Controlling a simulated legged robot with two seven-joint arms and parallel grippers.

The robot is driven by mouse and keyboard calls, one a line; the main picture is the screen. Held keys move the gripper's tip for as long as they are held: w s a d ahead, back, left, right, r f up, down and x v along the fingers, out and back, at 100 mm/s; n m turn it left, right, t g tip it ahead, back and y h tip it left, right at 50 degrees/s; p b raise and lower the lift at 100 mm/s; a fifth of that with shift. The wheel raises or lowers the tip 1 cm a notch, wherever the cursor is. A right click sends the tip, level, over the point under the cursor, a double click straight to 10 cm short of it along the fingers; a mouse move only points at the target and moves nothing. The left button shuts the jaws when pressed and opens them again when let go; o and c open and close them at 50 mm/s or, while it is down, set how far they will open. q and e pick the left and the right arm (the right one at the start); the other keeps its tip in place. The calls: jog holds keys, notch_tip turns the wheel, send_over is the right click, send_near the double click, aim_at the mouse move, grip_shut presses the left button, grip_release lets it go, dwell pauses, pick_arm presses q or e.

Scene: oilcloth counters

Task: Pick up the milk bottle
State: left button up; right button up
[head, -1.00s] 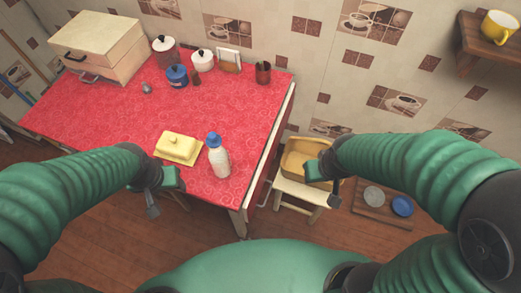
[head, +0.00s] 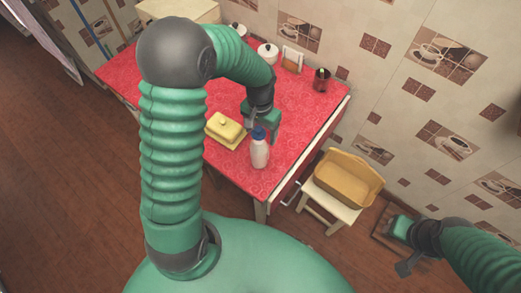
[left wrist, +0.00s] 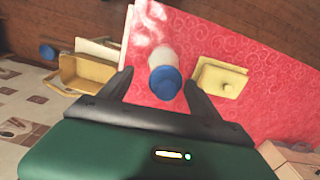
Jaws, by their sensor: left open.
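The milk bottle (head: 260,153) is white with a blue cap and stands upright on the red counter (head: 300,107) near its front right corner. In the left wrist view the bottle (left wrist: 162,60) shows from above, its blue cap between my open fingers. My left gripper (head: 261,127) is open at the cap, with the fingers apart on either side; I cannot tell whether they touch it. My right gripper (head: 402,248) is low at the right, away from the counter, and its jaw state is unclear.
A yellow butter dish (head: 225,130) stands just left of the bottle. White canisters (head: 267,53), a napkin holder (head: 292,60) and a dark red cup (head: 321,80) stand at the back. A yellow basket (head: 345,182) sits on a white stool (head: 327,208) to the right.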

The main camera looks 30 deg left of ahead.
aim_at(259, 147)
pick_arm(q)
jog(key=f, duration=0.2)
jog(key=a+f, duration=0.1)
jog(key=f, duration=0.1)
jog(key=shift+a+f, duration=0.1)
jog(key=shift+d, duration=0.25)
jog(key=c, duration=0.9)
jog(key=shift+a, duration=0.1)
grip_shut()
